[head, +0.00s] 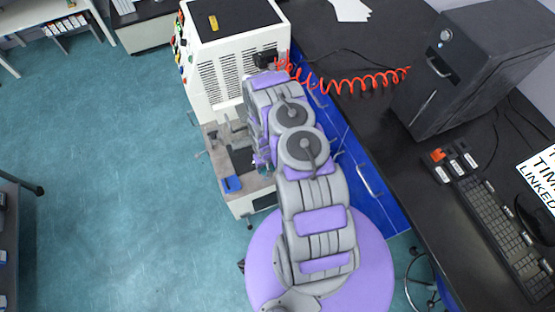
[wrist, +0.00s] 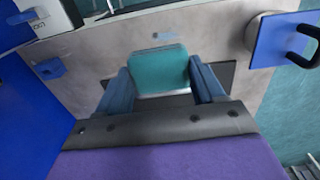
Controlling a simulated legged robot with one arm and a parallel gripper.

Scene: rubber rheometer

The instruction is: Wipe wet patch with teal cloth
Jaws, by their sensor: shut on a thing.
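The teal cloth (wrist: 160,70) sits between the two blue-grey fingers of my gripper (wrist: 162,85) in the wrist view, and the gripper is shut on it. The cloth is over a dark rectangle (wrist: 228,72) on the grey platform (wrist: 110,45); I cannot tell whether it touches the surface. A small pale blue mark (wrist: 165,35) lies on the platform just beyond the cloth and may be the wet patch. In the head view my arm hides most of the gripper and cloth above the machine's platform (head: 262,203).
The white rheometer (head: 222,75) stands behind the platform. A blue piece (head: 232,184) sits on the platform's front left. A blue block with a dark handle (wrist: 285,40) is at the right in the wrist view. A black bench (head: 350,100) with a coiled red cable (head: 350,86) runs along the right.

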